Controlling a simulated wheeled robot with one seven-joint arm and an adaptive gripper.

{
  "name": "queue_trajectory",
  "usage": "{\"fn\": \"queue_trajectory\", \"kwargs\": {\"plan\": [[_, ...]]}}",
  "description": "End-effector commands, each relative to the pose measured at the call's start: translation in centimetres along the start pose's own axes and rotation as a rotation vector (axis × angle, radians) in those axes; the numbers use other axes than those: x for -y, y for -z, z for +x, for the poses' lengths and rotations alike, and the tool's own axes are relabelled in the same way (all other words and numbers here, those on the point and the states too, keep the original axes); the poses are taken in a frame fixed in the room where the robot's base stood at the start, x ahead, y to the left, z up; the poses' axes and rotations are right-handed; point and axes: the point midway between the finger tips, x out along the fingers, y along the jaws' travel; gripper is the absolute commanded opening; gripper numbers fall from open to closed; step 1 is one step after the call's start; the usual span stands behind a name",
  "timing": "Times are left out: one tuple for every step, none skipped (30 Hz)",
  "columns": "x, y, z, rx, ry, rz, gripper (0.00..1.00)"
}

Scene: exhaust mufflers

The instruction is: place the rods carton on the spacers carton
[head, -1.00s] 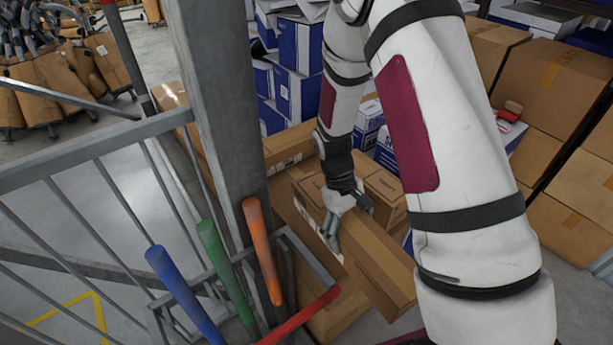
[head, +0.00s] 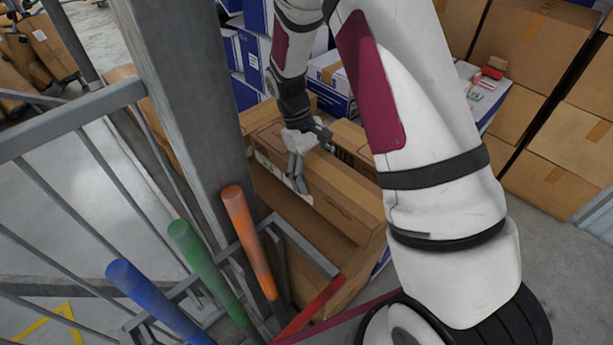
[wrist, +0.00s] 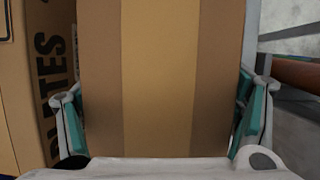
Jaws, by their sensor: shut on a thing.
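My gripper (head: 298,178) is shut across a long brown carton (head: 340,205), likely the rods carton, with one finger visible on its near side. In the wrist view the same carton (wrist: 155,80), with a lighter tape strip down its middle, fills the space between the two teal-padded fingers (wrist: 160,125). Its label is not readable. A larger brown carton (head: 285,265) shows below it, partly hidden by the held carton and the rack. I cannot tell whether the two touch. No spacers label is readable, so I cannot tell which carton is the spacers carton.
A carton lettered "PLATES" (wrist: 50,90) stands close left of the held one. Blue, green and orange handles (head: 250,240) and a grey post (head: 185,100) stand close left in the head view. White-and-blue boxes (head: 335,75) are behind; stacked brown cartons (head: 535,95) are right.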

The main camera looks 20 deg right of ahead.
Motion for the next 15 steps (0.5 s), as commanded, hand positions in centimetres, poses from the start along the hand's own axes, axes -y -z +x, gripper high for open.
{"fn": "queue_trajectory", "kwargs": {"plan": [[-0.4, 1.2, 0.0, -0.003, -0.001, 0.0, 0.22], [-0.6, 1.6, -0.2, -0.003, -0.001, 0.0, 0.22], [-0.7, 2.1, -0.3, -0.003, -0.001, 0.0, 0.22], [-0.9, 2.5, -0.5, -0.002, -0.001, 0.0, 0.22], [-1.0, 2.8, -0.6, -0.003, -0.001, 0.0, 0.22], [-1.1, 3.1, -0.7, -0.001, -0.001, 0.0, 0.22], [-1.2, 3.3, -0.8, -0.001, -0.001, 0.0, 0.22], [-1.2, 3.4, -0.9, -0.001, -0.001, 0.0, 0.22], [-1.3, 3.5, -1.0, -0.001, -0.001, 0.0, 0.22], [-1.3, 3.6, -1.0, -0.001, -0.001, 0.0, 0.22], [-1.3, 3.6, -1.0, 0.0, -0.001, 0.0, 0.22], [-1.3, 3.7, -1.0, 0.0, 0.0, 0.0, 0.22], [-1.3, 3.7, -0.8, 0.001, 0.0, 0.0, 0.22], [-1.3, 3.8, -0.7, 0.001, 0.0, 0.0, 0.22], [-1.3, 3.9, -0.3, 0.001, 0.0, 0.0, 0.22]]}}
